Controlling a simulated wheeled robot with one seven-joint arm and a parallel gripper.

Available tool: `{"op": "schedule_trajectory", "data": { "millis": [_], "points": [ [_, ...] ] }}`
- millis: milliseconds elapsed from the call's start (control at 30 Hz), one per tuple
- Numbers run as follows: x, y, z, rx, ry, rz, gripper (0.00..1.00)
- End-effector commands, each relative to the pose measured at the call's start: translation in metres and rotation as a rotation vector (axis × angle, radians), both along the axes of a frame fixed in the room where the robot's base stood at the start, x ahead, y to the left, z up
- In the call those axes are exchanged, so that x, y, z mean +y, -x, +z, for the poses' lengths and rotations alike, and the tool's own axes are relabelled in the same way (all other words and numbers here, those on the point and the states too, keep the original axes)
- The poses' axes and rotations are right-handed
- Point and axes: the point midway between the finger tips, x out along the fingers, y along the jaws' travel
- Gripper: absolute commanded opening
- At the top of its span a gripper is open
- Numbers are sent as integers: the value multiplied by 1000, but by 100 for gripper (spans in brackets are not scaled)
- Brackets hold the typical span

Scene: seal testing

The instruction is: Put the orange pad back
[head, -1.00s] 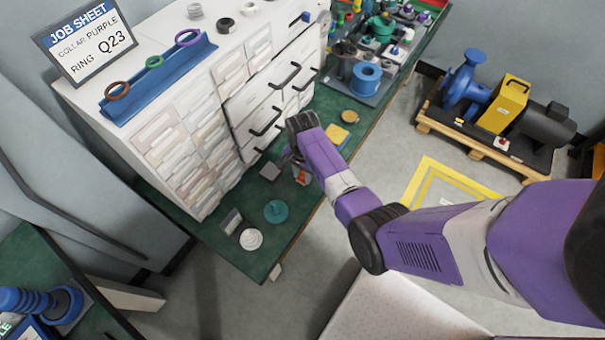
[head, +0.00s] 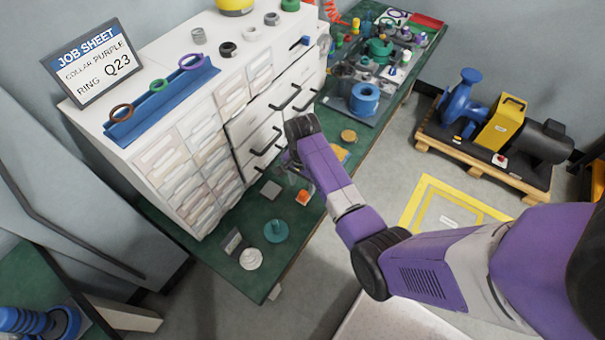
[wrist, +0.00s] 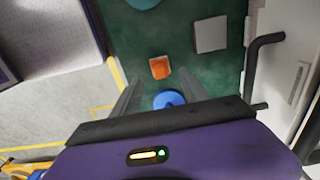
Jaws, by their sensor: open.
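The small orange pad (head: 303,197) lies on the green bench top in front of the white drawer cabinet. In the wrist view the orange pad (wrist: 160,68) shows beyond and between my fingers, not touching them as far as I can see. My gripper (wrist: 160,85) is open and empty, pointing down over the bench. In the head view my gripper (head: 291,160) is partly hidden by my wrist. A blue round piece (wrist: 168,99) lies below my gripper, partly covered by it. A grey square plate (wrist: 211,34) lies beside the pad.
The white cabinet (head: 190,150) with black handles rises close beside my gripper. A teal disc (head: 276,231), a white stepped disc (head: 251,259) and a yellow round piece (head: 348,136) lie on the green bench (head: 225,265). A tray with a blue spool (head: 364,98) stands farther back.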

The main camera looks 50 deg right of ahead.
Motion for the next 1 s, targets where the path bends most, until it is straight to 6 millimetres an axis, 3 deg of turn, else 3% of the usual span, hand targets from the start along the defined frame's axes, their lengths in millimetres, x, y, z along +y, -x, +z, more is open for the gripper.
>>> {"op": "schedule_trajectory", "data": {
  "millis": [200,500,733,900,1000],
  "points": [
    [0,-1,39,-1,1,0,52],
    [0,0,56,1,0,0,52],
    [5,16,36,-39,50,74,52],
    [18,48,7,-150,170,266,52],
    [29,67,0,-225,247,396,52]
  ]
}}
